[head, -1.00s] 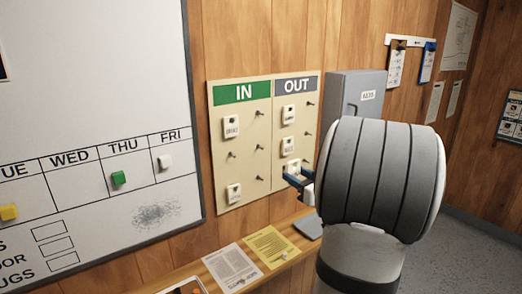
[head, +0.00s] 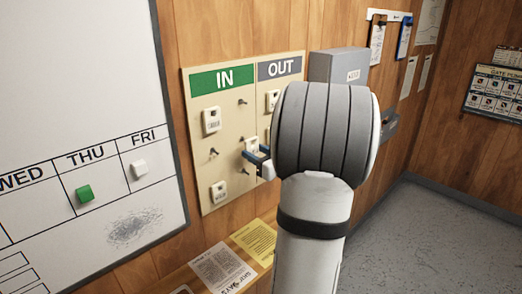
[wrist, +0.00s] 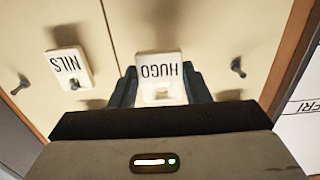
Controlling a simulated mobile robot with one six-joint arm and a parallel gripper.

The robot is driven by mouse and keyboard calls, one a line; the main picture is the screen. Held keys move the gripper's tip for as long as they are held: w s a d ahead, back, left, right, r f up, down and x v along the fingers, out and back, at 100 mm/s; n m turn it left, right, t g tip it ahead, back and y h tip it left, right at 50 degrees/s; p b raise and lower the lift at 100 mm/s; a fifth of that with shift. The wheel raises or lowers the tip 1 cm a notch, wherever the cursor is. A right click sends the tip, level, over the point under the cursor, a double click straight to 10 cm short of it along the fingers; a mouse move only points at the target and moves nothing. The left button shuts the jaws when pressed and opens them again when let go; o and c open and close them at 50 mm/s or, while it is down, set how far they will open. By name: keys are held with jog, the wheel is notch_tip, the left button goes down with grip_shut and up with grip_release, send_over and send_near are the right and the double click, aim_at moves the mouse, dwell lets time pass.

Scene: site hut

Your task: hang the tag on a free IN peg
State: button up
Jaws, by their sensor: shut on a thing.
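The tag (wrist: 158,80), white and lettered HUGO, is held between the fingers of my gripper (wrist: 160,92) and appears upside down in the wrist view. In the head view, my gripper (head: 258,158) is at the right part of the IN side (head: 222,79), with the tag (head: 251,145) at its tips. I cannot tell whether the tag touches a peg. A bare IN peg (wrist: 238,67) shows to the right in the wrist view. In the head view, bare IN pegs stand at left middle (head: 214,152) and upper right (head: 242,101).
IN tags hang at upper left (head: 211,120) and lower left (head: 218,192). The NILS tag (wrist: 69,68) hangs across the dividing line, near a bare peg (wrist: 20,85). My arm hides much of the OUT side (head: 280,68). A grey cabinet (head: 338,64) stands right of the board.

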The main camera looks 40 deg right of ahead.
jog(key=shift+w+a+f+b, duration=0.15)
jog(key=shift+w+b, duration=0.75)
jog(key=shift+b, duration=0.65)
jog(key=shift+w+b, duration=0.35)
jog(key=shift+b, duration=0.15)
jog(key=shift+w, duration=0.15)
jog(key=shift+b, duration=1.45)
jog(key=o, duration=0.9)
jog(key=shift+f, duration=0.1)
